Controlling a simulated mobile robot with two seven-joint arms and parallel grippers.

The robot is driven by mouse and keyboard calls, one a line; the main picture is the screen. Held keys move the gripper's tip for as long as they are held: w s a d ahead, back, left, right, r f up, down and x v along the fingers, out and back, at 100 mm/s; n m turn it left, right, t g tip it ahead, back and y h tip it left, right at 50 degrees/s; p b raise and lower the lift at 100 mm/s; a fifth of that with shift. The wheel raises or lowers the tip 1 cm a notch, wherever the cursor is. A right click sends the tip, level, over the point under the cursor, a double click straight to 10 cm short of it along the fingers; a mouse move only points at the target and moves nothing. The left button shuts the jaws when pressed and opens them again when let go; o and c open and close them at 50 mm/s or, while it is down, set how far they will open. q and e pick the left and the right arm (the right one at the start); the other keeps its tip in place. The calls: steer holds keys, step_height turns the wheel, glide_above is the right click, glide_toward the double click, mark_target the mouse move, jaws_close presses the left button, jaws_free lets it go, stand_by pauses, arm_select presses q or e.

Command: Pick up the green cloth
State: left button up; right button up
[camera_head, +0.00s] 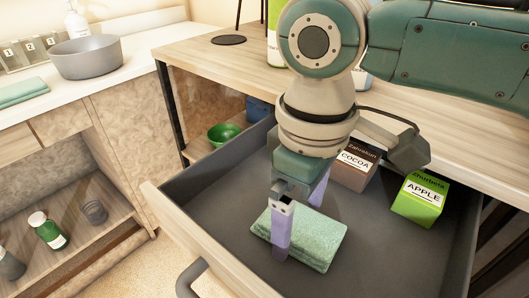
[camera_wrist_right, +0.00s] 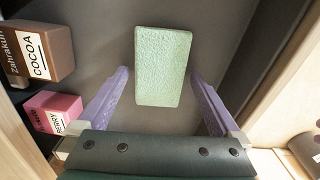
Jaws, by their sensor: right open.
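The green cloth (camera_head: 318,242) is a pale green folded rectangle lying flat on the dark floor of the open drawer (camera_head: 375,262). It also shows in the right wrist view (camera_wrist_right: 163,66), ahead of and between the two purple fingers. My right gripper (camera_head: 300,215) is open and above the cloth, with one finger in front of it in the head view. In the right wrist view the gripper (camera_wrist_right: 160,95) has nothing between its fingers that it grips. My left gripper is not in view.
A cocoa box (camera_head: 355,163) and an apple box (camera_head: 419,199) stand in the drawer behind and right of the cloth. A pink box (camera_wrist_right: 54,111) shows in the right wrist view. Another green cloth (camera_head: 22,92) lies on the left counter near a grey basin (camera_head: 88,61).

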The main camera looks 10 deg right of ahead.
mark_target(299, 222)
steer(key=shift+f, duration=0.1)
steer(key=c, duration=1.1)
step_height(299, 222, up, 20)
steer(key=p, duration=0.6)
steer(key=shift+p, duration=0.35)
